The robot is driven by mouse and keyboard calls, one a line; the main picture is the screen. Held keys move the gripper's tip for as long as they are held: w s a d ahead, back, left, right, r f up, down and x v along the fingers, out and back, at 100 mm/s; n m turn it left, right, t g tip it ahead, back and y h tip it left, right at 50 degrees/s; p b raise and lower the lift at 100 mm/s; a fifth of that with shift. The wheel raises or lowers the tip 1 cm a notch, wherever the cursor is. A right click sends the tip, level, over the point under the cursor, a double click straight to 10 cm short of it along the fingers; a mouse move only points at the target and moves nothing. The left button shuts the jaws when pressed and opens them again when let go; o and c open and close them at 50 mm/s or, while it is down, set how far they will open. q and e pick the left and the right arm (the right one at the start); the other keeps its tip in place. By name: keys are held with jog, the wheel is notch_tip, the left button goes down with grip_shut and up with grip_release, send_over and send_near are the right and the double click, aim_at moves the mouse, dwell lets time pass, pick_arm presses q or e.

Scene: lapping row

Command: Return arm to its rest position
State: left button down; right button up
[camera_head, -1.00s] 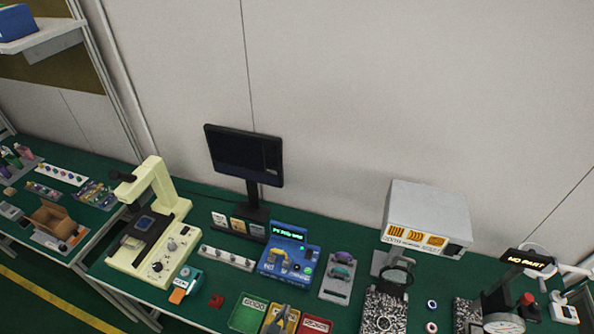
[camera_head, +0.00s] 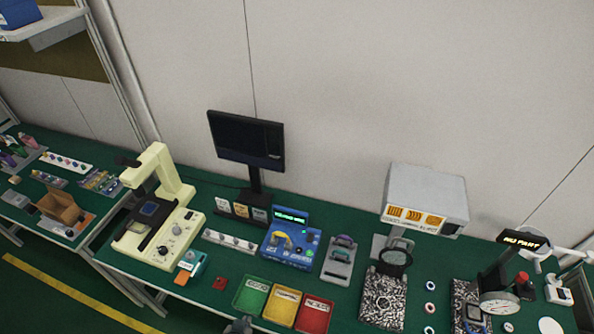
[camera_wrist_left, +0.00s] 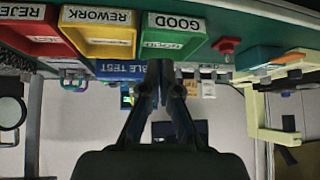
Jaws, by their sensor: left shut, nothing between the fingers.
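My left gripper (camera_head: 238,326) shows only as a dark tip at the bottom edge of the head view, just below the green tray. In the left wrist view my left gripper (camera_wrist_left: 162,68) is shut, its fingertips together with nothing between them. The wrist picture is upside down. There the fingertips overlap the space by the green GOOD tray (camera_wrist_left: 172,50), and the yellow REWORK tray (camera_wrist_left: 97,48) is beside it. The rest of my left arm is outside the head view. My right gripper is not in view.
A green-topped bench (camera_head: 215,312) holds green (camera_head: 238,301), yellow (camera_head: 272,313) and red (camera_head: 303,322) trays at the front. Behind them stand a blue test box (camera_head: 291,251), monitor (camera_head: 246,140), cream microscope (camera_head: 168,235) and grey box unit (camera_head: 427,195). A dial gauge (camera_head: 499,303) stands right.

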pick_arm(q)
jog(key=s+a+r+g, duration=0.1)
jog(key=s+a+g, duration=0.4)
jog(key=s, duration=0.4)
notch_tip(320, 180, down, 26)
jog(key=s+b, duration=0.1)
jog(key=s+a+f+g+b, duration=0.1)
jog(key=s+a+f+g, duration=0.1)
jog(key=s+f, duration=1.6)
jog(key=shift+s+a+m+y, duration=0.2)
jog(key=shift+a+m+y, duration=0.1)
jog(key=shift+a, duration=0.35)
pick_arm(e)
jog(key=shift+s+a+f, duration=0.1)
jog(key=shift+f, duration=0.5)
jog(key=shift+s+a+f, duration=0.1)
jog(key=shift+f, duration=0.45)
